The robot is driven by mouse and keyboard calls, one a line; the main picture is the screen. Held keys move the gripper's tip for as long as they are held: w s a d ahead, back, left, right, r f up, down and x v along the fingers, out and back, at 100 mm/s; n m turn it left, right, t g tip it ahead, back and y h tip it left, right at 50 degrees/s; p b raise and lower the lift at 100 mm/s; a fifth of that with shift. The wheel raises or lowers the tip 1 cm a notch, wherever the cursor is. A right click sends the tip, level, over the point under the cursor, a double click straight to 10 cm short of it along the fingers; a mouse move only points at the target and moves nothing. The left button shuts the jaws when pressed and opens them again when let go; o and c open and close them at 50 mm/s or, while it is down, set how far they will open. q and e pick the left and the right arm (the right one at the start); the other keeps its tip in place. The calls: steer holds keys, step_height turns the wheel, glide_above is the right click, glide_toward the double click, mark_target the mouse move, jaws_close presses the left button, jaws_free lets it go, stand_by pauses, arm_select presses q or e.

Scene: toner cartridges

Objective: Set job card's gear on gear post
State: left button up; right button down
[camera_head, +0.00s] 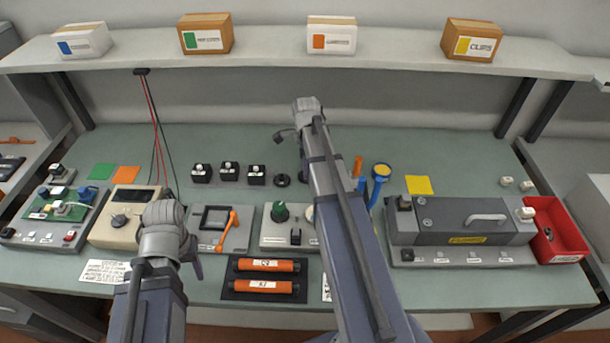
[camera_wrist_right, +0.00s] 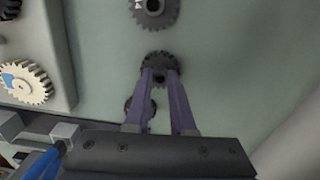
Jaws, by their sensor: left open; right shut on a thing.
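My right gripper (camera_wrist_right: 160,75) shows in the right wrist view with its purple fingers shut on a small dark gear (camera_wrist_right: 158,62). In the head view my right arm hides these fingertips. A second dark gear (camera_wrist_right: 156,12) lies at the top of the wrist view, and another (camera_wrist_right: 136,108) is partly behind the fingers. A cream gear (camera_wrist_right: 28,82) sits on a grey unit at the left. A dark gear (camera_head: 282,180) lies on the bench in the head view. My left gripper (camera_head: 194,262) is open at front left. I cannot make out the gear post or read the cards.
A grey unit with a green knob (camera_head: 280,212) stands beside my right arm. Orange cartridges (camera_head: 264,287) lie on a dark mat in front. A large grey machine (camera_head: 462,222) and a red bin (camera_head: 553,232) fill the right. A printed white card (camera_head: 105,271) lies front left.

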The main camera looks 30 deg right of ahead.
arm_select(q)
steer(key=shift+r+p, duration=0.95)
arm_select(e)
steer(key=shift+r, duration=1)
